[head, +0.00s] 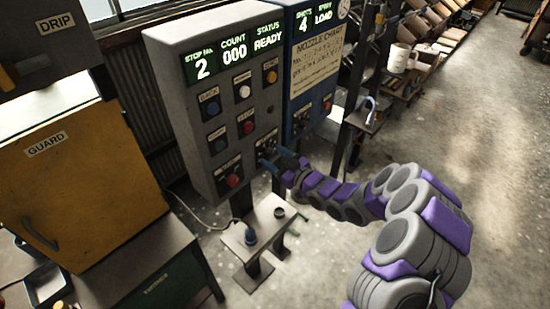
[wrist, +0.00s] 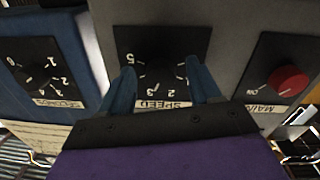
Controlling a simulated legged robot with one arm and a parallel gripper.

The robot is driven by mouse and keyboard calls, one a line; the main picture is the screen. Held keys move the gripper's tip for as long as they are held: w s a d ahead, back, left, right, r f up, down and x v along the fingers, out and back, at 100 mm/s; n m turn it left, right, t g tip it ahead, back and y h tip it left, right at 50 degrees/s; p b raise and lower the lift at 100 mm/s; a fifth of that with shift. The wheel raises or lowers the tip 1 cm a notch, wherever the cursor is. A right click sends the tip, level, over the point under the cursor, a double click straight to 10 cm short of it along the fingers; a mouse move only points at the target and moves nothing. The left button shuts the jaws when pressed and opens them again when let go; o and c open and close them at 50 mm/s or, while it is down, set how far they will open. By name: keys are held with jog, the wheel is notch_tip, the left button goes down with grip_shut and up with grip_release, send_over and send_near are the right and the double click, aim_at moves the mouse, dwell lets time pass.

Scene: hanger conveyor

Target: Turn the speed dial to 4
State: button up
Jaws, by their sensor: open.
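The speed dial (wrist: 161,72) is a dark knob on a black plate in the middle of the wrist view, which shows the panel upside down. Its label SPEED and the numbers 5, 3 and 2 are readable; others are covered by the fingers. The dial's pointer is too dark to read. My gripper (wrist: 160,68) is open, with one blue finger on each side of the dial; I cannot tell whether they touch it. In the head view my gripper (head: 279,163) is at the lower right of the grey control panel (head: 180,100), hiding much of the dial.
A red MAIN knob (wrist: 288,81) is to the right and a SECONDS dial (wrist: 35,75) on the blue panel is to the left in the wrist view. A small stand (head: 262,232) is below.

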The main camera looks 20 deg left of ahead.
jog(key=c, duration=1)
jog(key=shift+c, duration=0.2)
jog(key=shift+r+m+p, duration=0.1)
jog(key=shift+m+p, duration=0.2)
jog(key=shift+p, duration=0.1)
jog(key=m+p, duration=0.2)
jog(key=p, duration=0.1)
jog(key=shift+r+m, duration=0.2)
jog(key=shift+m, duration=0.1)
jog(key=m+p, duration=0.2)
jog(key=p, duration=0.1)
jog(key=m+p, duration=0.3)
jog(key=shift+f+m, duration=0.1)
jog(key=shift+m, duration=0.3)
